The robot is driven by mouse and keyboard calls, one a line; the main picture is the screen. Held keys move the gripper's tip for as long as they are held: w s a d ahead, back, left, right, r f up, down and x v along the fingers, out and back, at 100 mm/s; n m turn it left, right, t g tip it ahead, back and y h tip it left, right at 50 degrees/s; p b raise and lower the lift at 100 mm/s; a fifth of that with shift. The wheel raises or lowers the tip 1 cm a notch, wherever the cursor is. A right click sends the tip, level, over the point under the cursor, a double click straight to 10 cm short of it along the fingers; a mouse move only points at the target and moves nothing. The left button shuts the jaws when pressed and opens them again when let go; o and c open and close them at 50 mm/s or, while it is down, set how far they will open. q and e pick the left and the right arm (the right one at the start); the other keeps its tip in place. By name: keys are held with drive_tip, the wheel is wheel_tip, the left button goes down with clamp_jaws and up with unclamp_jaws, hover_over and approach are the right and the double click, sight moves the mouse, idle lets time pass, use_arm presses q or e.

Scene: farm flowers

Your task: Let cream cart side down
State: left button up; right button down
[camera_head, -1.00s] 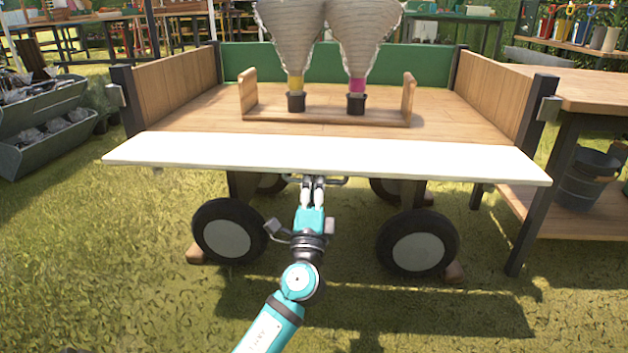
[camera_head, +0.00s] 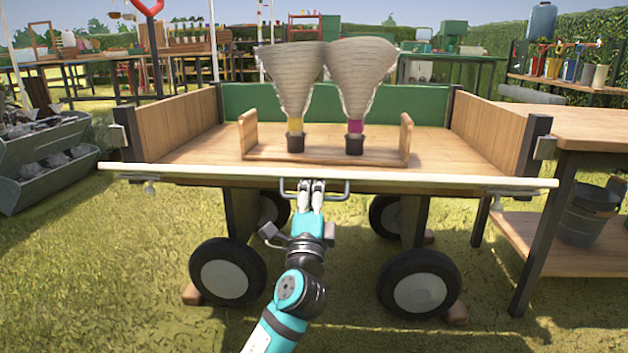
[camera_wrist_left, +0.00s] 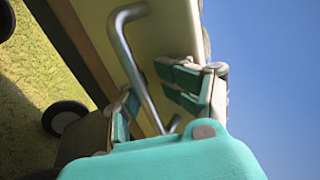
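The cart's cream side (camera_head: 430,180) spans the front of the wooden cart, seen almost edge-on, near the height of the cart floor. Its metal bar handle (camera_head: 337,189) hangs below the edge at the middle. My left gripper (camera_head: 311,187) is at this handle, its fingers close together. In the left wrist view, the handle (camera_wrist_left: 125,45) passes between the two fingers of my left gripper (camera_wrist_left: 150,98), which look closed on it; the exact contact is partly hidden. The cream panel (camera_wrist_left: 175,35) lies behind the handle. My right gripper is not in view.
On the cart floor (camera_head: 200,150) a wooden rack (camera_head: 260,152) holds two wrapped cones. Cart wheels (camera_head: 228,272) stand below, either side of my left arm. A wooden table (camera_head: 590,125) with a bucket on its shelf is at right; grey planters (camera_head: 45,165) are at left.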

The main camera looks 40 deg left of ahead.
use_arm(q)
drive_tip(key=shift+s+d+r, duration=0.1)
drive_tip(key=shift+r, duration=1.2)
